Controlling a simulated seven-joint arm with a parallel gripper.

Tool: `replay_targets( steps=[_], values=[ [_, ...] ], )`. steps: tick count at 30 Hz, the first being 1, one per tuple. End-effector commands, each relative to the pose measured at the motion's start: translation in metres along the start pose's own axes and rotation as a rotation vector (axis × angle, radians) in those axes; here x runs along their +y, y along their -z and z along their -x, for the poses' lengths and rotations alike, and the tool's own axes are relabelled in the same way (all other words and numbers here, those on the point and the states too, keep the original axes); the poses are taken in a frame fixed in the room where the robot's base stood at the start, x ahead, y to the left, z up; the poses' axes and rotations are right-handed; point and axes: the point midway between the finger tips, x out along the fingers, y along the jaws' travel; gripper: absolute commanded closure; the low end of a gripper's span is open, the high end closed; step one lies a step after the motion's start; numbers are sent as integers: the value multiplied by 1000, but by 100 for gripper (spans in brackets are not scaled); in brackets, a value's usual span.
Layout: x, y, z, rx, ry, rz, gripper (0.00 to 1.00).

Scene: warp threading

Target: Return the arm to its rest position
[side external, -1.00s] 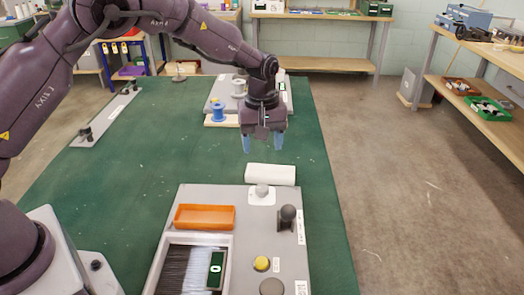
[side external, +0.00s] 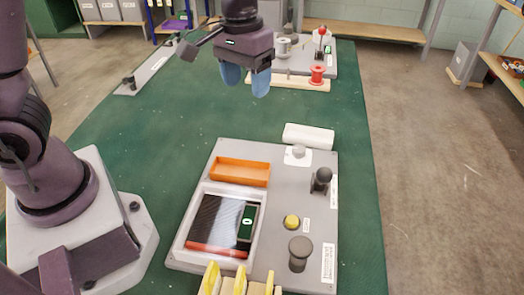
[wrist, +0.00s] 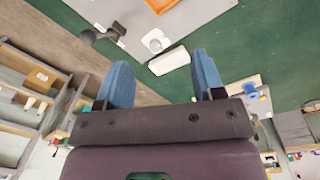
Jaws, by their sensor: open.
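My gripper (side external: 246,80) hangs in the air over the green table, above and left of the white block in the side view. Its two blue fingers point down and stand apart, with nothing between them. In the wrist view the gripper (wrist: 160,78) also shows open and empty. My upper arm is partly outside the side view. The grey panel (side external: 205,168) stands in front, with an orange tray (side external: 240,172), a dark thread bed (side external: 220,222), a black ball lever (side external: 321,180) and a yellow button (side external: 291,222).
A white block (side external: 308,136) lies behind the panel. A spool (side external: 317,75) stands on a wooden strip near the back machine; it looks red here, though the wrist view shows a blue spool (wrist: 250,94). Yellow bobbins (side external: 239,281) stand at the bottom edge. The table's middle is clear.

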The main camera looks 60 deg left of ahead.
Motion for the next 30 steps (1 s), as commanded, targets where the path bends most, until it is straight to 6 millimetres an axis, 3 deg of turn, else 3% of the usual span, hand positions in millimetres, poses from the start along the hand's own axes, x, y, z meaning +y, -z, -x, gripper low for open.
replay_targets(
  steps=[1,6,15,22,30],
  values=[
    [-6,-16,16,30,-16,-46,38],
    [-22,-64,49,127,-32,-196,38],
    [-49,-132,80,340,-14,-303,38],
    [-55,-145,100,463,-15,-288,38],
    [-56,-145,102,475,-16,-278,38]
  ],
)
